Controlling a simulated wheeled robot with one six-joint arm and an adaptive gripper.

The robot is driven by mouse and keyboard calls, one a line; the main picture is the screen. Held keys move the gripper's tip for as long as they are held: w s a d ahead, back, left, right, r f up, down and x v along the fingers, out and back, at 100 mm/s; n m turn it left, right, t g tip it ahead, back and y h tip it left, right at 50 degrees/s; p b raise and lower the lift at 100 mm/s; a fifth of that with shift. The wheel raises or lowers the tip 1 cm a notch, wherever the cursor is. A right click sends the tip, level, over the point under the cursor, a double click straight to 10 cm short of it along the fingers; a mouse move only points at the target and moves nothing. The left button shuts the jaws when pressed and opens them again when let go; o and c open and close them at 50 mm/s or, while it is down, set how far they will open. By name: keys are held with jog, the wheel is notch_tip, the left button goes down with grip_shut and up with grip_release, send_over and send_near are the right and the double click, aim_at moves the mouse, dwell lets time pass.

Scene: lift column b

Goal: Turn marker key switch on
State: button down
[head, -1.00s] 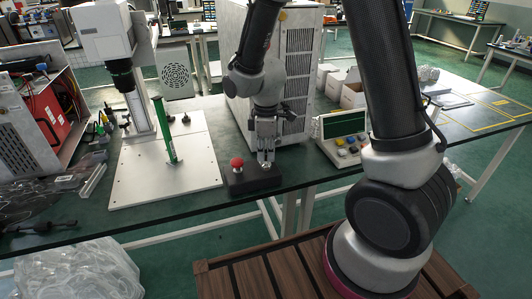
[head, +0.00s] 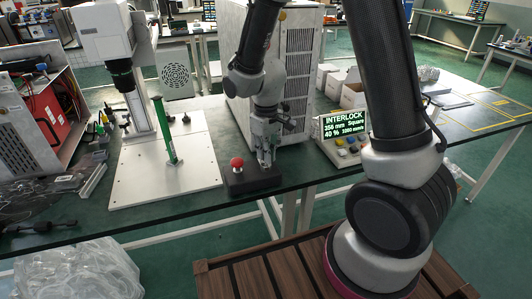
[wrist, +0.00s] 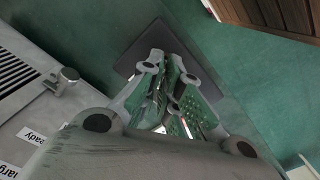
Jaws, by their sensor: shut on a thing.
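A black control box (head: 252,184) sits at the front edge of the dark bench in the head view, with a red mushroom button (head: 237,163) on its left part. My gripper (head: 265,160) points down onto the right part of this box, where the key switch is. Its fingers are shut on the key, which they hide almost fully. In the wrist view my gripper (wrist: 170,78) reaches toward the dark box (wrist: 132,64), and the key cannot be made out. The marker's display (head: 345,127) is lit and reads INTERLOCK, 40 % and other values.
A tall grey cabinet (head: 305,60) stands close behind my gripper. Colored buttons (head: 345,145) sit below the display on the right.

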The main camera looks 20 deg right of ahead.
dwell(0.4)
jog(key=c, duration=1.6)
grip_release()
jog(key=shift+c, duration=0.2)
notch_tip(320, 180, up, 12)
